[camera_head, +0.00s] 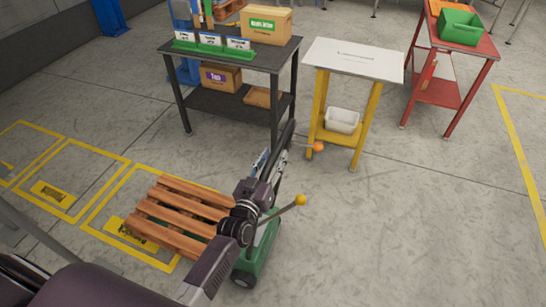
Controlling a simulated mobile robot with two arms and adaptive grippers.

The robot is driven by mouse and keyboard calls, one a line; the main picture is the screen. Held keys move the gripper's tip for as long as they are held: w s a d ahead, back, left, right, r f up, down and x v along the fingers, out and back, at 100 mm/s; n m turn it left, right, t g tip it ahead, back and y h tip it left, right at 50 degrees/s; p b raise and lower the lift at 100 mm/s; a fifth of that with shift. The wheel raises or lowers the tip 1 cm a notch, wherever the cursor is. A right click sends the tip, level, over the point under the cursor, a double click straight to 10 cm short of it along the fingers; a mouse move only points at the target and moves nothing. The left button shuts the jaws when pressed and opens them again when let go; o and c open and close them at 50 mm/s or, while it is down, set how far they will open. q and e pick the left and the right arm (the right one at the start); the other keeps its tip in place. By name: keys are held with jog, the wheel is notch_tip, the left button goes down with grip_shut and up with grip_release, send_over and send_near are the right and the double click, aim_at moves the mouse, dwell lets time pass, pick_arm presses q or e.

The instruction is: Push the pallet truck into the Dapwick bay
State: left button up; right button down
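The pallet truck (262,247) has a green body with small wheels and stands at the lower middle. A wooden slatted pallet (180,215) sits just left of it, over a yellow-outlined floor bay (112,228). The bay's yellow label is not clearly legible, so I cannot tell which bay is Dapwick. Bars with an orange knob (318,147) and a yellow knob (300,200) stick out to the right above the truck. My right gripper is out of view.
Two more yellow-outlined bays (76,185) lie to the left. A dark table (270,60) with boxes, a yellow stand (320,85) holding a white bin (342,120), and a red table (440,90) stand behind. The floor at the right is clear.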

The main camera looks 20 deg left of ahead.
pick_arm(q)
grip_shut()
jog(key=shift+a, duration=0.1)
dwell(0.3)
